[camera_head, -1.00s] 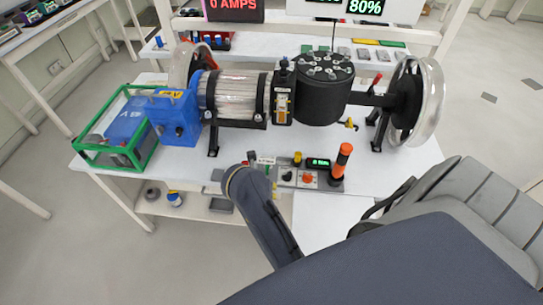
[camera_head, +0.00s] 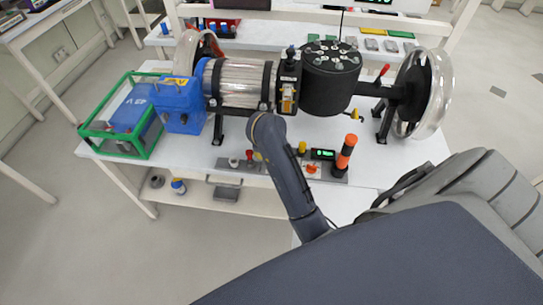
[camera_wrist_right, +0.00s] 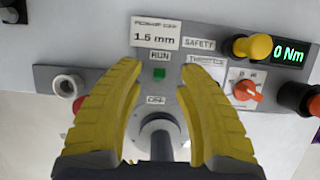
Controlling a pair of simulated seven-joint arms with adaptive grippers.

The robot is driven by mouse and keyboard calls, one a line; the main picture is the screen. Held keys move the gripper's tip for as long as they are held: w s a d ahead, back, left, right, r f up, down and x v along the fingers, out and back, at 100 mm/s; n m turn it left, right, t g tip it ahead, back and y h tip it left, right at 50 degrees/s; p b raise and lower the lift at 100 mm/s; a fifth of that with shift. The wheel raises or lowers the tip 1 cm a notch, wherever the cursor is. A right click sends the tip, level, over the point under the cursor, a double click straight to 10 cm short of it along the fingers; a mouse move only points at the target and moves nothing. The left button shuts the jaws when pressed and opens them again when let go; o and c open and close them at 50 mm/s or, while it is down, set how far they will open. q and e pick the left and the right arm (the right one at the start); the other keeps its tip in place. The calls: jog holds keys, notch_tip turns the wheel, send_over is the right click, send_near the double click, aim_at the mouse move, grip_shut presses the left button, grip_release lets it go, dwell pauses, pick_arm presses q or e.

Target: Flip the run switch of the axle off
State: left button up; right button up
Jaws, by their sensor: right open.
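The axle's control panel (camera_wrist_right: 48,72) fills much of the right wrist view and lies on the front of the bench in the head view (camera_head: 226,164). On it, the run switch (camera_wrist_right: 161,130) has a round pale collar and a grey lever whose far end runs out of sight towards my palm. A RUN label and a green square (camera_wrist_right: 159,73) sit above it, and an OFF label (camera_wrist_right: 155,100) sits just above the collar. My right gripper (camera_wrist_right: 160,68) is open, its yellow fingers on either side of the switch. In the head view my right arm hides the switch.
A yellow knob (camera_wrist_right: 252,47), an orange dial (camera_wrist_right: 247,91) and a 0 Nm display (camera_wrist_right: 288,53) are to the right. A red button (camera_wrist_right: 79,104) is close to the left finger. The orange-black beacon (camera_head: 345,155) stands at the panel's right end. The axle rig (camera_head: 240,84) is behind.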

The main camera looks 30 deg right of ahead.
jog(key=shift+x, duration=1.45)
jog(key=shift+s+a, duration=0.1)
jog(key=shift+s, duration=0.05)
jog(key=shift+c, duration=0.4)
grip_shut()
